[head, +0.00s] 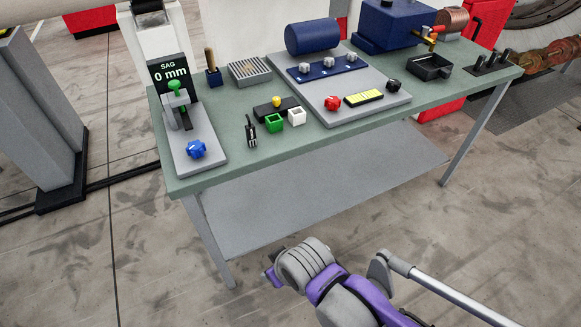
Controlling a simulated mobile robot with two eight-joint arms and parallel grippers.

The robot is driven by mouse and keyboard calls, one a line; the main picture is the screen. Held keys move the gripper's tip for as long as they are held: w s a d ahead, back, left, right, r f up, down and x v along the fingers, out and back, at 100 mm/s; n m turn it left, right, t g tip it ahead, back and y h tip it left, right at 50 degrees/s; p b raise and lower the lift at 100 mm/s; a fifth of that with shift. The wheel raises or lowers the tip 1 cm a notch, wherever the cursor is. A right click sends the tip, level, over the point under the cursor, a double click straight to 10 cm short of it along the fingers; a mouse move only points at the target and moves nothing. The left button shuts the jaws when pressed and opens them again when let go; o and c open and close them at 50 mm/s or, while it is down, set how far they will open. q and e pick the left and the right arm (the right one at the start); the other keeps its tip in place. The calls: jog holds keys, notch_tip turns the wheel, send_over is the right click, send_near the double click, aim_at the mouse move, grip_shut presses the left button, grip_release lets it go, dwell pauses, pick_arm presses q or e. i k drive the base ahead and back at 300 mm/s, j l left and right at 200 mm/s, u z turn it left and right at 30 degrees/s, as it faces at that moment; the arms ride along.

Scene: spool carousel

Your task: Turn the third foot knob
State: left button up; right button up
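Knobs sit in several places on the green bench (340,140), and I cannot tell which is the third foot knob. A grey plate (375,113) carries a red knob (332,103) at its front and a black knob (393,85) at its right. A dark blue bar (328,70) on it carries three pale knobs (328,63). A blue knob (196,149) sits on the front of the gauge base (190,120). My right arm, purple and grey, is low in front of the bench, apart from it. Its gripper (274,276) is mostly hidden. My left gripper is out of view.
The display (170,73) reads "SAG 0 mm". A blue motor (392,24), black tray (430,67), green cup (274,123), white cup (297,117) and grille box (249,71) stand on the bench. A grey column (45,110) is at left. Floor in front is clear.

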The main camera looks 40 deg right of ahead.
aim_at(351, 56)
jog(key=z, duration=1.6)
